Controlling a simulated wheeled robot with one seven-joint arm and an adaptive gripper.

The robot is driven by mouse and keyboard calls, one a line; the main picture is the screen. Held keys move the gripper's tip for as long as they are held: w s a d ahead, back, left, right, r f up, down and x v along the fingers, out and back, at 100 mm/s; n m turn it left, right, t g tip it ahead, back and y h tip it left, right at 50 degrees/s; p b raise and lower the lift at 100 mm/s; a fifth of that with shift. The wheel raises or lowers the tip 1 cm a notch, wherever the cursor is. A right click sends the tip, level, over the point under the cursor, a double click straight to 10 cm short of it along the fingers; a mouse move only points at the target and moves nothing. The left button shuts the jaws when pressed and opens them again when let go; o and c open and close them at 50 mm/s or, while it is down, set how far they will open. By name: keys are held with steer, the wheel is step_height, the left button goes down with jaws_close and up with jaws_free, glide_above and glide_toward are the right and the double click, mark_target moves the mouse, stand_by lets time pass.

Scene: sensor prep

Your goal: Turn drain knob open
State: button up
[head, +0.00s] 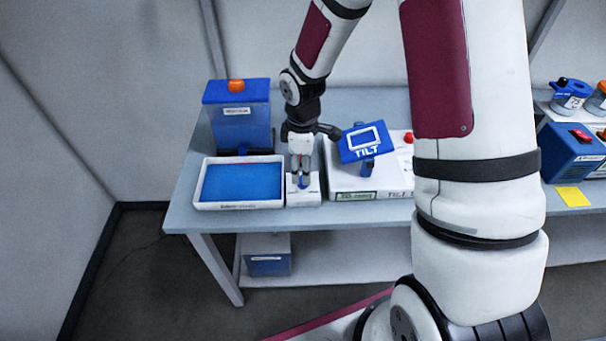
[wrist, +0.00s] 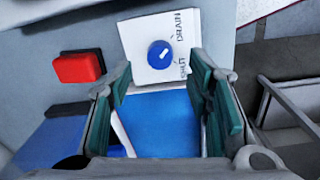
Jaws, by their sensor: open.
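The drain knob (wrist: 160,54) is a round blue dial with a short white mark. It sits on a white box (wrist: 144,28) lettered DRAIN and SHUT. The mark slants toward the upper right; I cannot tell its exact setting. My gripper (wrist: 161,78) is open, its two green-padded fingers apart and nothing between them. In the wrist view the knob appears just beyond the fingertips, between their lines, with no visible contact. In the head view my gripper (head: 302,182) points down over the white box (head: 304,198), and the knob is largely hidden by it.
A white tray (head: 239,205) with blue inside adjoins the box on the left. A blue-lidded tank (head: 238,128) stands behind it. A TILT unit (head: 362,140) stands close on the right. In the wrist view a red block (wrist: 79,67) lies left of the box.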

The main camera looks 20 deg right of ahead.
step_height(320, 180, up, 8)
steer(key=shift+s+f, duration=0.15)
steer(key=shift+f, duration=0.1)
steer(key=shift+a, duration=0.1)
steer(key=s+d+r+m+t+h, duration=0.1)
steer(key=s+r+m, duration=0.2)
steer(key=s+r, duration=0.35)
steer(key=s+r+m+t, duration=0.2)
steer(key=s+r+m, duration=0.1)
steer(key=r, duration=0.7)
steer(key=s+r+m+t+y, duration=0.1)
steer(key=s+r+m, duration=0.5)
steer(key=s, duration=0.6)
steer(key=shift+s+a+t, duration=0.2)
steer(key=shift+a+t, duration=0.2)
steer(key=shift+t, duration=0.2)
